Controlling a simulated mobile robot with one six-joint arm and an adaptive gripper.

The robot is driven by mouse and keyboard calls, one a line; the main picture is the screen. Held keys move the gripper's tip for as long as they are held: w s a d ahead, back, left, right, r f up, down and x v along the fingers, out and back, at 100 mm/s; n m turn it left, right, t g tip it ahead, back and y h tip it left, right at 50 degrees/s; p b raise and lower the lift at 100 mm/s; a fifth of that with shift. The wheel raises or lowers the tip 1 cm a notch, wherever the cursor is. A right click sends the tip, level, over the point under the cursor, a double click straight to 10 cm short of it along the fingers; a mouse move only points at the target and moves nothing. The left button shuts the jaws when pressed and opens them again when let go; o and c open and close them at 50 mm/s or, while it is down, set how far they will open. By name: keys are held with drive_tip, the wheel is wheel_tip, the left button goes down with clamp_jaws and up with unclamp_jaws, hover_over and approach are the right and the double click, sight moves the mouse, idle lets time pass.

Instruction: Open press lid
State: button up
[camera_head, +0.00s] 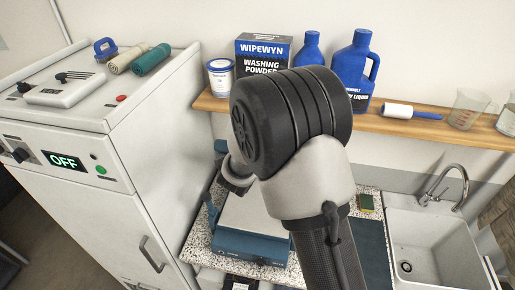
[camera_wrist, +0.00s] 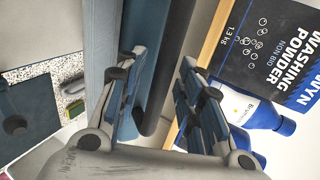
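The blue press (camera_head: 250,247) stands on the speckled counter in the head view, with a pale flat surface (camera_head: 238,212) showing beside my arm. My arm hides much of it. In the wrist view, a blue panel (camera_wrist: 160,35) with a long dark bar (camera_wrist: 182,65), likely the press lid and its handle, runs between my fingers. My gripper (camera_wrist: 160,78) is open, with one finger on each side of the bar. Whether either finger touches it cannot be told. My fingers are hidden behind my arm in the head view.
A wooden shelf (camera_head: 430,126) above the counter holds a washing powder box (camera_head: 262,50), a blue bottle (camera_head: 354,62) and a lint roller (camera_head: 398,111). A sink (camera_head: 430,235) lies right. A white machine (camera_head: 150,130) stands left. A sponge (camera_head: 366,202) lies on the counter.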

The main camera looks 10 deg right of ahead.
drive_tip(key=v, duration=1.2)
drive_tip(key=shift+d, duration=0.1)
